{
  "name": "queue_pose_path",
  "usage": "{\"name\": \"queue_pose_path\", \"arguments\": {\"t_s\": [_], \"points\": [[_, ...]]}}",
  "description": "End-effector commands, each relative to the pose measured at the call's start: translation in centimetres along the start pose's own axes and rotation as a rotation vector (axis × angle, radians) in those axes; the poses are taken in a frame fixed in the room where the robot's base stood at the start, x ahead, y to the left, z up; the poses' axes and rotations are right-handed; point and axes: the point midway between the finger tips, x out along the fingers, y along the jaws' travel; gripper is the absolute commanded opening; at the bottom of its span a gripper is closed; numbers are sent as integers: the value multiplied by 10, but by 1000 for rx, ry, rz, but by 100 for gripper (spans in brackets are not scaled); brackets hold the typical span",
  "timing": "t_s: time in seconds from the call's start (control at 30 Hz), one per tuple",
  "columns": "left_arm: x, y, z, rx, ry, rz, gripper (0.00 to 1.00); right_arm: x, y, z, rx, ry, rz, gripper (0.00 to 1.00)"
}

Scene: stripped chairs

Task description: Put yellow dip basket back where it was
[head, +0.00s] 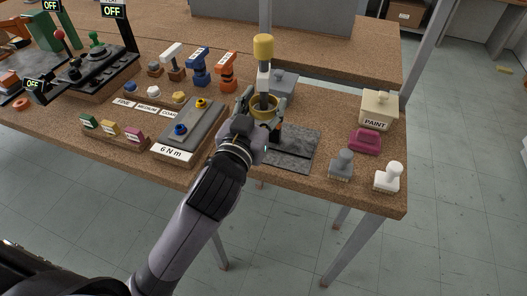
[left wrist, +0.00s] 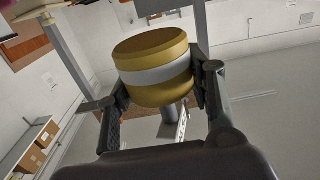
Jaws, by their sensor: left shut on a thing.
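The yellow dip basket (head: 265,114) is in my left gripper (head: 262,104), above the right half of the bench. Its round yellow rim shows at the fingers in the head view. The gripper partly hides the dark grey mat below. My right gripper is not in view.
A dark grey mat (head: 300,150) lies below and right of my gripper. A grey block (head: 286,82) stands behind. A 6 N m tray (head: 178,138) is left. A PAINT box (head: 378,108), a magenta block (head: 365,141), and grey (head: 341,165) and white (head: 388,177) stamps stand right.

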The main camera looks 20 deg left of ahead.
Motion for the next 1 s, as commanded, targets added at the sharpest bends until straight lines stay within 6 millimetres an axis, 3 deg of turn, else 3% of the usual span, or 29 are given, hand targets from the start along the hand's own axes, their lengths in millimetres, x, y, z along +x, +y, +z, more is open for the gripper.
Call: {"name": "queue_pose_path", "arguments": {"t_s": [0.03,0.1,0.3,0.47,0.73,1.0], "points": [[0,0,19,4,-5,0,5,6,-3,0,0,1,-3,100],[0,0,38,2,-4,0,5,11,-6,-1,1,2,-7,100],[0,1,76,1,0,1,5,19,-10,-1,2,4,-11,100],[0,1,88,0,3,0,5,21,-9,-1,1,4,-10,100],[1,1,126,0,1,0,5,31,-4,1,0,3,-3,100],[1,1,128,0,4,1,5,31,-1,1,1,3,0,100]]}}
